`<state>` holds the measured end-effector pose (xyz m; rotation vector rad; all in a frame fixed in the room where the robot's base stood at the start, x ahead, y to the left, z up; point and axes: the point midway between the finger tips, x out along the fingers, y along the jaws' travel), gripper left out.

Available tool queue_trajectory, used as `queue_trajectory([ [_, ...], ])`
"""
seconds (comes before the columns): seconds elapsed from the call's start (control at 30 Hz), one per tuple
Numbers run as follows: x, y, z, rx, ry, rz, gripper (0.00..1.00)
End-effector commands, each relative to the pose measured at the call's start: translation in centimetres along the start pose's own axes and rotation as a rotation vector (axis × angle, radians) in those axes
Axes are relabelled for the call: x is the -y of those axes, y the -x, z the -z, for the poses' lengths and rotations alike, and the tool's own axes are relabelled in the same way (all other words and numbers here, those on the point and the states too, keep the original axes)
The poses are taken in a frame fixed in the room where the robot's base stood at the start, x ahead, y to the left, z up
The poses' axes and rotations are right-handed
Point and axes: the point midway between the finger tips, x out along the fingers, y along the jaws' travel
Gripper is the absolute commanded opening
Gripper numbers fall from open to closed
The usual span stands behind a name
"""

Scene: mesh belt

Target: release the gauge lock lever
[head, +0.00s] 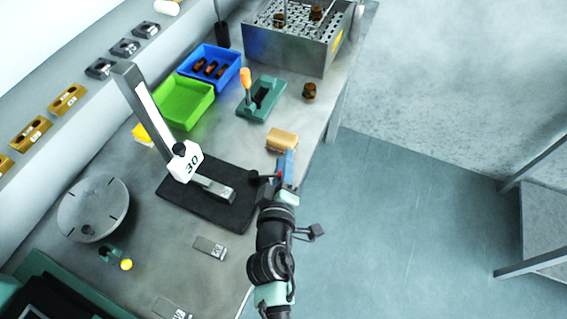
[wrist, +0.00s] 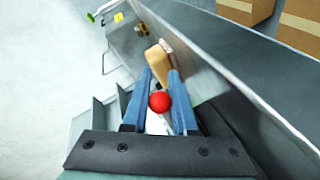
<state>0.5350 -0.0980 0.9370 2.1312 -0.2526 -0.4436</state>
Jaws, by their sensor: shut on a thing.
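The height gauge has a grey upright post (head: 145,110), a white "30" tag (head: 189,164) with a black knob, and a black base (head: 205,205) on the bench. A short dark lever (head: 262,177) sticks out at the base's right side and ends in a red ball knob (head: 280,174). My gripper (head: 288,166), with blue fingers, is at this knob near the bench's right edge. In the wrist view the red knob (wrist: 159,101) sits between the two fingers, which are shut on it. The lever behind the knob is mostly hidden there.
A tan wooden brush or block (head: 282,139) lies just beyond my fingers. A green fixture with an orange handle (head: 245,84), a green bin (head: 184,103) and a blue bin (head: 211,69) stand farther back. Open floor (head: 400,220) lies to the right.

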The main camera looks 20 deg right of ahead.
Motion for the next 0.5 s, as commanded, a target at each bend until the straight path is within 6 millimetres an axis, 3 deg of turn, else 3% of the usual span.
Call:
queue_trajectory([
  [0.1, 0.6, 0.0, -0.4, 0.03, -0.009, -0.026, 0.0],
  [0.5, 0.1, 1.1, -0.6, 0.153, -0.044, -0.102, 0.0],
])
